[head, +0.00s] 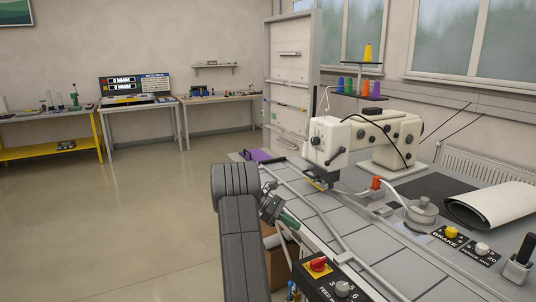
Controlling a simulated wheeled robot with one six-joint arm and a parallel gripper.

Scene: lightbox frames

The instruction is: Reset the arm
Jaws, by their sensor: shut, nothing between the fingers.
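My dark grey arm rises from the bottom of the head view and bends at a rounded joint left of the sewing table. My gripper (271,207) shows small at the right of the arm, beside the table's left edge. It is shut with nothing in it, and its fingertips are hard to make out.
The grey-topped table (310,208) is close on the right, bearing a white sewing machine (390,140), a rolled sheet (492,205) and a purple item (262,156). A control box (335,282) juts at its front. Open floor (120,220) lies left; benches line the back.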

